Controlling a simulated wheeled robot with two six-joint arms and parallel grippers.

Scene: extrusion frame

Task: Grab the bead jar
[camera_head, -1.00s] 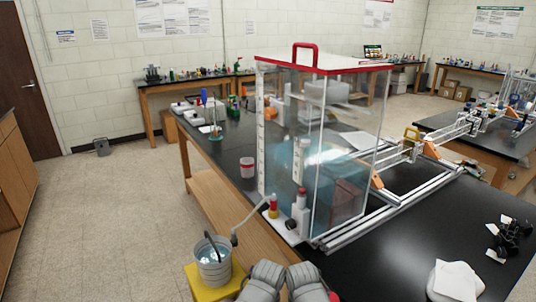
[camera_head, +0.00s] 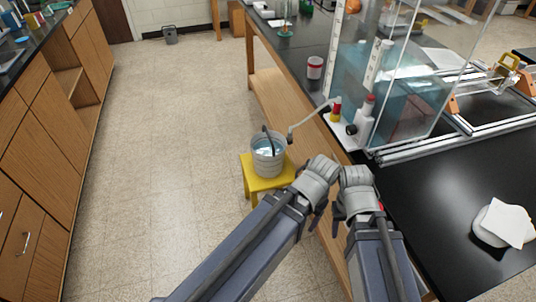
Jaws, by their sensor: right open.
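My left gripper (camera_head: 318,215) and right gripper (camera_head: 338,218) are close together low in the middle, beside the bench's left edge, well short of the jar. Both are partly hidden behind my grey wrists. The right gripper is open and holds nothing that shows. The left fingers are too hidden to judge.
A metal bucket (camera_head: 268,160) of water stands on a yellow stool (camera_head: 262,180) left of my grippers. A clear tank (camera_head: 410,90) with bottles at its front corner stands on the bench (camera_head: 435,190). White cloth or paper (camera_head: 508,225) lies at right. The floor at left is free.

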